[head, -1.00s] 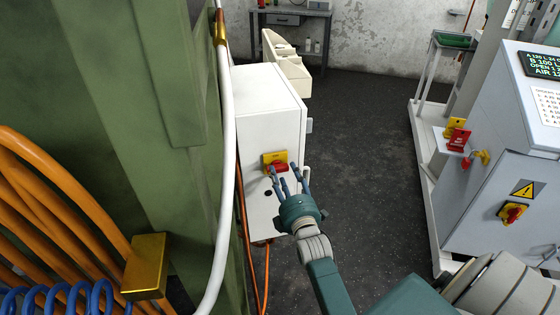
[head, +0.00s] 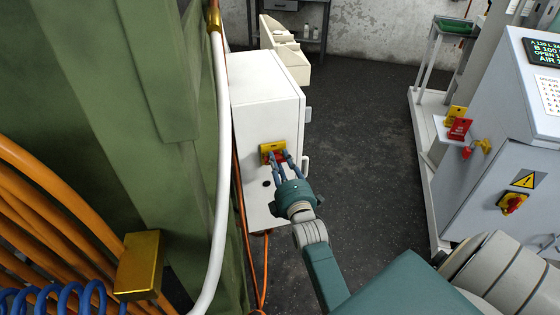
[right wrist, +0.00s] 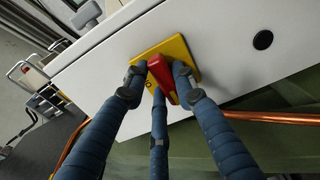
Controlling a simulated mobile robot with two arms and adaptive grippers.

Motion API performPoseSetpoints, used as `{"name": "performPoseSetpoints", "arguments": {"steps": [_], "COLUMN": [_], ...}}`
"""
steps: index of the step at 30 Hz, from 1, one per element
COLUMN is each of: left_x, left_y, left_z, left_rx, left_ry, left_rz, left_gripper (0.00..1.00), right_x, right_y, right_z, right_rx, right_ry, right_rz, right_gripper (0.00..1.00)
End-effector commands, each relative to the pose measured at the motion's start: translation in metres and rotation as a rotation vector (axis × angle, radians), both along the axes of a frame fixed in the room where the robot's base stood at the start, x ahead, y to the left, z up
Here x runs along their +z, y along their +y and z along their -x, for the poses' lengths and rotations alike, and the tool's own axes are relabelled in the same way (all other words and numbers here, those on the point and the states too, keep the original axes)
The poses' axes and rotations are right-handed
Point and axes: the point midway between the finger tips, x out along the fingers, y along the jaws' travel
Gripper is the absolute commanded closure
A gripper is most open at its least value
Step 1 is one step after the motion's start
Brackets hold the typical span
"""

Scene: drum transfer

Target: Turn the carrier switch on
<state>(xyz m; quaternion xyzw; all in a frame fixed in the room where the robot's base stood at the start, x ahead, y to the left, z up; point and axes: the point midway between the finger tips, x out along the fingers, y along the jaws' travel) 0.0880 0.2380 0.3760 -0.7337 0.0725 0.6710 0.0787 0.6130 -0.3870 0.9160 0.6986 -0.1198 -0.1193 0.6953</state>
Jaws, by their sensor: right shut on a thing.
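The carrier switch (head: 272,153) is a red handle on a yellow plate, on the front of a white cabinet (head: 262,105) left of centre in the head view. My right gripper (head: 279,161) is at the switch. In the right wrist view, the gripper (right wrist: 158,82) has its blue fingers shut around the red handle (right wrist: 162,76), in front of the yellow plate (right wrist: 172,60). The fingers partly hide the handle in the head view. My left gripper is not in view.
A green column (head: 150,130) with a white pipe (head: 226,150) stands close on the left. Orange hoses (head: 50,215) hang there. A grey control cabinet (head: 490,160) with another red-and-yellow switch (head: 512,203) stands on the right. Dark floor (head: 365,150) lies open between.

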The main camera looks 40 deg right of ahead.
Motion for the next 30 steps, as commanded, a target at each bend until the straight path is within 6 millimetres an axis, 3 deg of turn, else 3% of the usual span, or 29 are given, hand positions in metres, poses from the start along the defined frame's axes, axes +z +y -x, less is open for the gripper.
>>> {"name": "performPoseSetpoints", "arguments": {"steps": [11, 30], "left_x": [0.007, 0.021], "left_y": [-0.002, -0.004], "left_z": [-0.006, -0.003], "left_rx": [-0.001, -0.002], "left_ry": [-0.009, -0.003], "left_rz": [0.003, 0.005], "left_gripper": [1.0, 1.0], "right_x": [0.001, -0.005], "right_y": [-0.002, -0.003], "right_z": [0.0, 0.0], "right_rx": [-0.001, 0.0], "right_ry": [-0.055, -0.254], "right_rz": [-0.146, -0.707], "right_gripper": [1.0, 1.0]}}
